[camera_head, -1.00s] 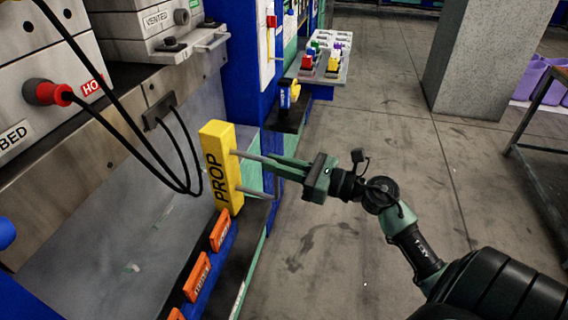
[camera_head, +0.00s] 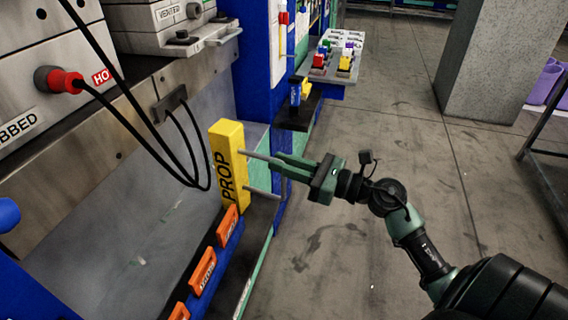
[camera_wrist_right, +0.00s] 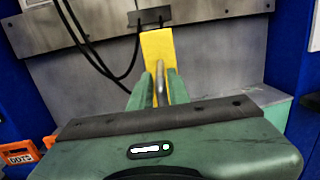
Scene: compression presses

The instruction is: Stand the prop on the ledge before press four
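The prop (camera_head: 227,160) is an upright yellow block marked PROP, with grey handle rods on its right side. It stands at the front edge of a press's grey opening, over or on the dark ledge (camera_head: 262,211); I cannot tell if its foot touches. It also shows in the right wrist view (camera_wrist_right: 158,46), leaning slightly there. My right gripper (camera_head: 284,164) reaches in from the right with its green fingers around the handle. In the wrist view the grey handle bar sits between the fingers (camera_wrist_right: 160,85). My left gripper is not in view.
Orange labelled tags (camera_head: 203,270) line the ledge front beside the prop. Black cables (camera_head: 185,150) hang just behind it. A blue post (camera_head: 258,70) rises beyond. A dark shelf (camera_head: 298,116) and a tray of coloured blocks (camera_head: 335,75) stand farther back. The floor at right is open up to a pillar (camera_head: 500,60).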

